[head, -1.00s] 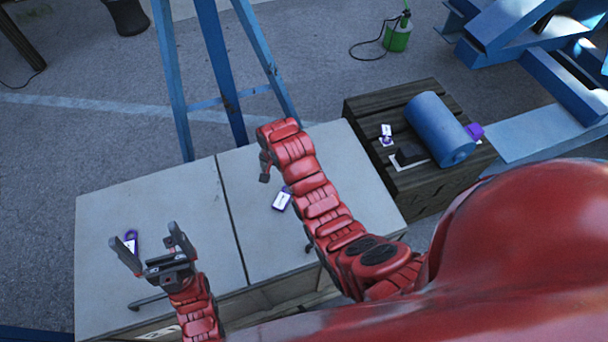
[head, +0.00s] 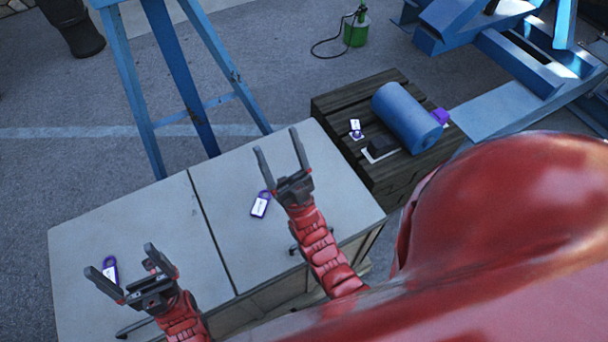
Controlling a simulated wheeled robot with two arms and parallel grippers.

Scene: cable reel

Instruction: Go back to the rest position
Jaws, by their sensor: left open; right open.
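My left gripper (head: 132,275) is open and empty, at the left part of the grey table, its fingers pointing up and left in the head view. My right gripper (head: 279,152) is open and empty, over the right half of the table near its back edge. A purple tag with a white label (head: 110,269) lies at the table's left, close beside the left gripper's fingers in the picture. A second purple tag with a white label (head: 261,204) lies on the table just left of the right gripper. Neither gripper holds anything.
The table (head: 115,226) has a seam down its middle. A dark wooden crate (head: 340,104) at right bears a blue cylinder (head: 406,117), a black block (head: 381,147), a white tag (head: 355,128) and a purple item (head: 440,115). A blue metal stand (head: 182,75) rises behind the table.

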